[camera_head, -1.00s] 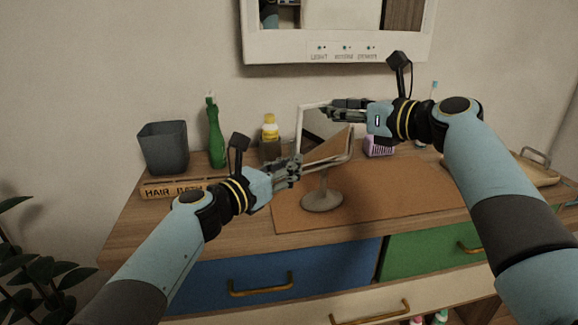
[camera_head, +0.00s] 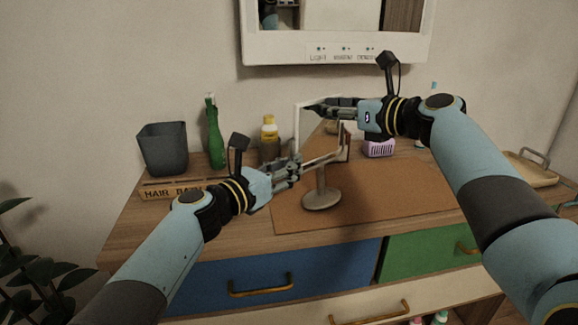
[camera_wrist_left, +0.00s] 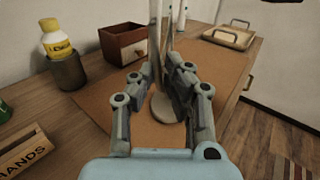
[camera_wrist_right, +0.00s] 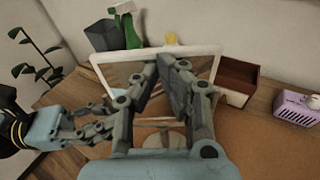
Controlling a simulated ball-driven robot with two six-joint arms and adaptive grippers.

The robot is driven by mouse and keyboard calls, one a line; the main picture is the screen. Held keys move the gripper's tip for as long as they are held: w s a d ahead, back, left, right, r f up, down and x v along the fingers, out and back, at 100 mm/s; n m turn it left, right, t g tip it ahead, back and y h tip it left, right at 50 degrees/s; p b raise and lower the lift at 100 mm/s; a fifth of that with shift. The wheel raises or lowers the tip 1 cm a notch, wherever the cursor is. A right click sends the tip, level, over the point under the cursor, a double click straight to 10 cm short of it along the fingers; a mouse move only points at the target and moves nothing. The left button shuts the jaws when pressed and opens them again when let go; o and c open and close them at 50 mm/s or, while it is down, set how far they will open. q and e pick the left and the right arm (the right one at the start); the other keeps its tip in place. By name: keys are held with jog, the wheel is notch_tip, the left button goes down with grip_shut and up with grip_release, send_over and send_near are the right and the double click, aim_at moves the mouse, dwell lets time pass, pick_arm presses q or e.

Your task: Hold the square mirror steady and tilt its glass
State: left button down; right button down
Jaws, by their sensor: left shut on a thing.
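The square mirror has a pale frame (camera_head: 297,128) and a round-footed stand (camera_head: 322,197) on the brown mat. In the right wrist view its glass (camera_wrist_right: 118,76) faces me, with the pale top edge visible. In the left wrist view the mirror (camera_wrist_left: 155,45) shows nearly edge-on. My left gripper (camera_head: 297,165) is shut on the mirror at its lower left side. My right gripper (camera_head: 306,109) is at the upper part of the mirror, its fingertips close together in front of the glass; I cannot tell if they touch it. The right arm hides part of the mirror.
Behind stand a grey bin (camera_head: 163,150), green spray bottle (camera_head: 215,140), yellow-capped bottle (camera_head: 269,130) and purple basket (camera_head: 379,148). The front of the mat (camera_head: 400,190) is clear.

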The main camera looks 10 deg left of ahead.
pick_arm(q)
jog(key=shift+s+f, duration=0.15)
jog(key=shift+f, duration=0.4)
pick_arm(e)
jog(key=shift+w+a, duration=0.1)
jog(key=shift+w, duration=0.15)
jog(key=shift+w+a, duration=0.2)
jog(key=shift+w, duration=0.05)
pick_arm(q)
jog(key=shift+a, duration=0.1)
pick_arm(e)
jog(key=shift+w+a+r, duration=0.1)
jog(key=shift+w+a, duration=0.3)
jog(key=shift+w, duration=0.25)
pick_arm(q)
jog(key=shift+w+r, duration=0.25)
jog(key=shift+r, duration=0.1)
pick_arm(e)
jog(key=s+d, duration=0.2)
jog(key=s, duration=0.1)
jog(key=s+d, duration=0.1)
jog(key=s, duration=0.1)
